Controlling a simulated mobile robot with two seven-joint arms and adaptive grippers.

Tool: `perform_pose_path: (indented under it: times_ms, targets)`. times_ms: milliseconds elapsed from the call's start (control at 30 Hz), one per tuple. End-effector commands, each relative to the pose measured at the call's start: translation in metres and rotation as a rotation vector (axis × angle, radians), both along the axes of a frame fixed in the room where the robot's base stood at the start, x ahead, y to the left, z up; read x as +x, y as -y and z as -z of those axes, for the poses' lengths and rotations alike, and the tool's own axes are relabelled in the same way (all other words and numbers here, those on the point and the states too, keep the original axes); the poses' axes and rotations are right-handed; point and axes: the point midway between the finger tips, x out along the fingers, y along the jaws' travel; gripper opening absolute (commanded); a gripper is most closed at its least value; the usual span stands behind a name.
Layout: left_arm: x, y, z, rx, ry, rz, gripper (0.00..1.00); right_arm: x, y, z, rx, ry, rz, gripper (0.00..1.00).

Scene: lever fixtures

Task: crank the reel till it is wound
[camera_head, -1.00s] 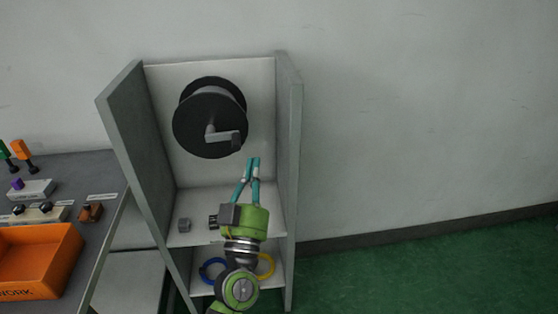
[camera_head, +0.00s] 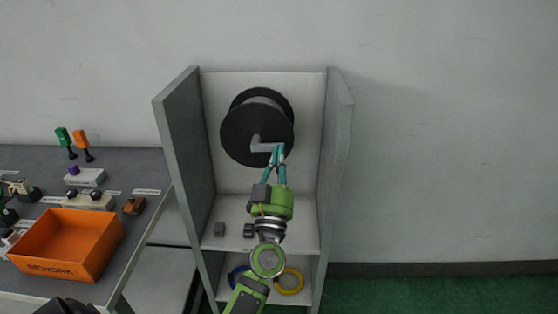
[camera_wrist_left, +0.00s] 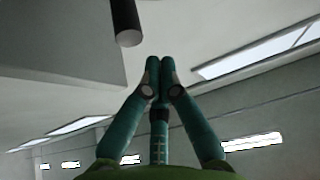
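The reel (camera_head: 257,127), a black spool with dark flanges, is mounted on the back panel of a grey cabinet. Its light grey crank arm (camera_head: 264,147) points right from the hub. The crank's grip is mostly hidden behind my left fingers in the head view. My left gripper (camera_head: 277,150) reaches up in front of the reel, its tips by the crank's outer end. In the left wrist view my fingertips (camera_wrist_left: 160,66) are together with nothing visible between them. A dark cylinder (camera_wrist_left: 126,24), apparently the crank grip, hangs just beyond and left of them, apart. My right gripper is out of view.
Cabinet side walls (camera_head: 187,150) flank the reel. At left, a table (camera_head: 140,185) holds an orange bin (camera_head: 68,242) and small lever fixtures. The floor at right is clear.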

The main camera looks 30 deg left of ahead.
Motion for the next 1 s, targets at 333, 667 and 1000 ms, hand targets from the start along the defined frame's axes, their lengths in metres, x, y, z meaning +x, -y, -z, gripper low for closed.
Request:
perform_pose_path:
  times_ms: [333,667,1000]
  targets:
    - [0.001,-0.002,0.009,-0.002,0.001,0.001,0.00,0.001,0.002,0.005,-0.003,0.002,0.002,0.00]
    - [0.002,-0.002,0.018,0.058,-0.037,0.000,0.00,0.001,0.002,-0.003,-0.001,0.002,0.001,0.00]
    - [0.002,-0.002,0.023,0.076,-0.048,0.001,0.00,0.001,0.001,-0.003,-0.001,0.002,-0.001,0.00]
